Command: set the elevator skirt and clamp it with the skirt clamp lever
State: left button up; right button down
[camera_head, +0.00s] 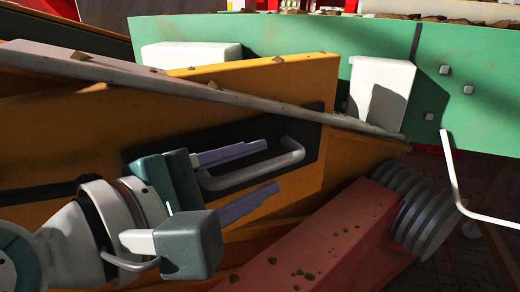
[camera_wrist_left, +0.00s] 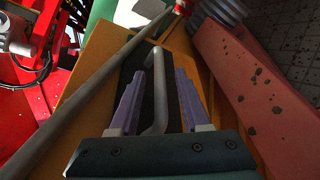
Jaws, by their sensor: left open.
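An orange panel (camera_head: 290,75) with a black plate (camera_head: 310,125) and a grey bar handle (camera_head: 290,160) looks like the elevator skirt. My left gripper (camera_head: 271,165) is open, its two purple-grey fingers spread on either side of the handle. In the left wrist view the handle (camera_wrist_left: 158,95) runs lengthwise between the open fingers (camera_wrist_left: 158,74), with a gap on each side. Whether the fingertips touch the plate cannot be told. A white bent rod (camera_head: 450,175) at the right may be the clamp lever; I cannot tell for certain. My right gripper is not in view.
A long grey rail (camera_head: 220,95) slopes above the plate. A green wall (camera_head: 300,38) with white blocks (camera_head: 398,77) stands behind. A dirt-specked red beam (camera_head: 320,240) and a ribbed grey roller (camera_head: 425,210) lie at lower right.

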pick_arm(q)
jog(key=shift+w+d+f, duration=0.1)
jog(key=shift+w+d, duration=0.25)
jog(key=shift+c, duration=0.3)
grip_shut()
dwell(1.0)
